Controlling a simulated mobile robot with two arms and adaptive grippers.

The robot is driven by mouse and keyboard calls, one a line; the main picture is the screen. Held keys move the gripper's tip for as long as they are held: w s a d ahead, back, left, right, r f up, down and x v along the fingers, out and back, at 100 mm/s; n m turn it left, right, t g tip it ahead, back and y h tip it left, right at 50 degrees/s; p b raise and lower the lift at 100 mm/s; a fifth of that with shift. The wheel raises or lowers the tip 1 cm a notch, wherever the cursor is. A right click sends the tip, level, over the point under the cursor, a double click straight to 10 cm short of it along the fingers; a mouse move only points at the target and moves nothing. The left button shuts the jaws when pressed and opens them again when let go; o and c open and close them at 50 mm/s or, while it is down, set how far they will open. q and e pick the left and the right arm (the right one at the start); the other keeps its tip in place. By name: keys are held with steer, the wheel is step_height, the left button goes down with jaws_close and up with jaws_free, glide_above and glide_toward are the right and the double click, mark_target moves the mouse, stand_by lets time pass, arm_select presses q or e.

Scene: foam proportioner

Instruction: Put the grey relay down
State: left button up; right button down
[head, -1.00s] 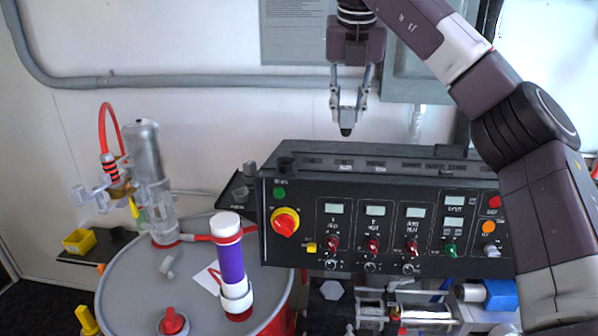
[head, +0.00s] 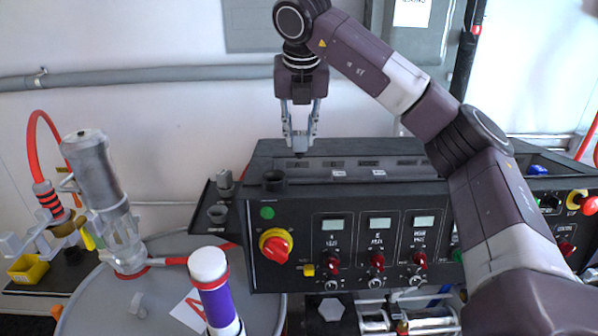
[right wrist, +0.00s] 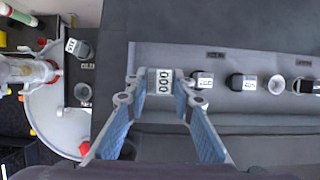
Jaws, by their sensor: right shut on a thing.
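My right gripper (head: 300,145) points straight down over the back part of the black console's top. It is shut on the grey relay, a small block with a pale numbered label (right wrist: 160,80), seen from above between the fingertips in the right wrist view. In the head view the held relay is small and dark, and I cannot tell whether it touches the console. In the right wrist view a row of several labelled relays (right wrist: 243,82) and a round socket (right wrist: 276,85) lies to the right of the held one. My left gripper is not in view.
A side shelf at the console's left end holds a grey block (head: 224,180) and a round cup (head: 217,213). A grey drum (head: 165,290) with a purple cylinder (head: 216,300) stands at the left.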

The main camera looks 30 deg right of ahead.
mark_target(300, 152)
steer(key=f, duration=0.3)
steer(key=f+p, duration=0.1)
steer(key=f, duration=0.1)
steer(key=shift+w+f, duration=0.1)
steer(key=shift+w, duration=0.2)
steer(key=shift+s+f, duration=0.1)
steer(key=shift+f, duration=0.1)
steer(key=shift+s+f, duration=0.15)
steer(key=shift+f, duration=0.2)
step_height(300, 152, down, 4)
steer(key=shift+r+p, duration=0.15)
steer(key=shift+p, duration=0.7)
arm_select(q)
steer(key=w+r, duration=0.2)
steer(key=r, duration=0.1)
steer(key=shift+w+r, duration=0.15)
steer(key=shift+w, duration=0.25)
